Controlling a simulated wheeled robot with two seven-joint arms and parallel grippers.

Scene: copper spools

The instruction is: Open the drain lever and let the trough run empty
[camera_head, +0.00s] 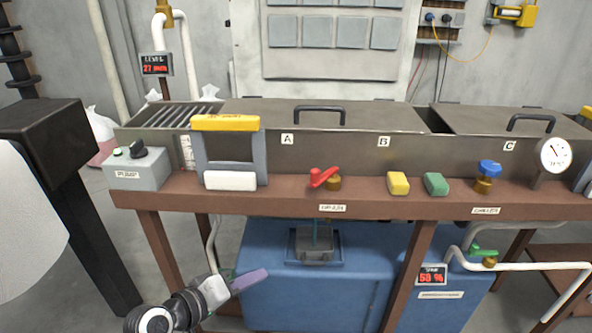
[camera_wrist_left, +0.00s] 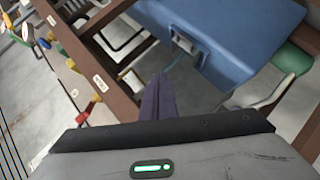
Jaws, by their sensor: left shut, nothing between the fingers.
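The trough (camera_head: 160,128) is a long grey bath with lids on a brown bench. A thin teal streak (camera_head: 323,234) stands over a grey box on the blue tank (camera_head: 290,290). My left gripper (camera_head: 266,273) is shut and empty, in front of the blue tank, well below the lever. The trough's liquid is hidden. My right gripper is out of view.
The bench front edge (camera_head: 370,203) overhangs my left gripper. A yellow block (camera_head: 398,183), a green block (camera_head: 436,184) and a blue knob (camera_head: 489,168) sit right of the lever. A yellow-topped frame (camera_head: 226,123) stands left. A green-handled valve (camera_head: 483,252) sits lower right.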

